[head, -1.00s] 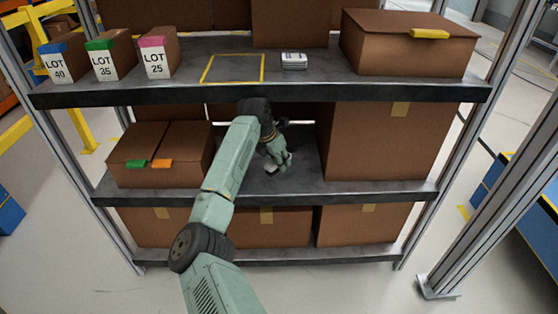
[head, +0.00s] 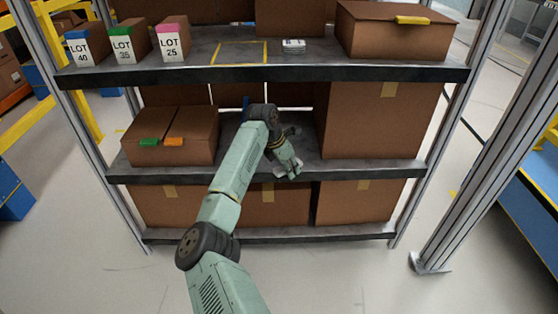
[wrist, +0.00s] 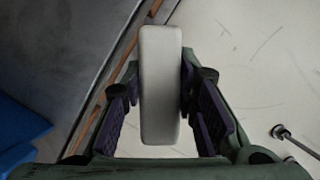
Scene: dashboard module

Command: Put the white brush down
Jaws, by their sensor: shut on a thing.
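My gripper (head: 288,165) is at the front edge of the middle shelf (head: 340,167), under the upper shelf. In the wrist view my gripper (wrist: 160,92) is shut on the white brush (wrist: 158,65), a pale block with rounded corners held lengthwise between the dark finger pads. Any bristles are hidden. In the head view the brush is too small to make out clearly at the gripper. Pale floor lies behind and right of it in the wrist view, and a dark grey surface lies to the left.
The upper shelf has an empty yellow-outlined square (head: 238,53), a small white stack (head: 293,45), lot boxes at left and a carton (head: 395,32) at right. Cartons (head: 172,137) (head: 375,125) flank my gripper on the middle shelf. A blue thing (wrist: 18,112) shows at left in the wrist view.

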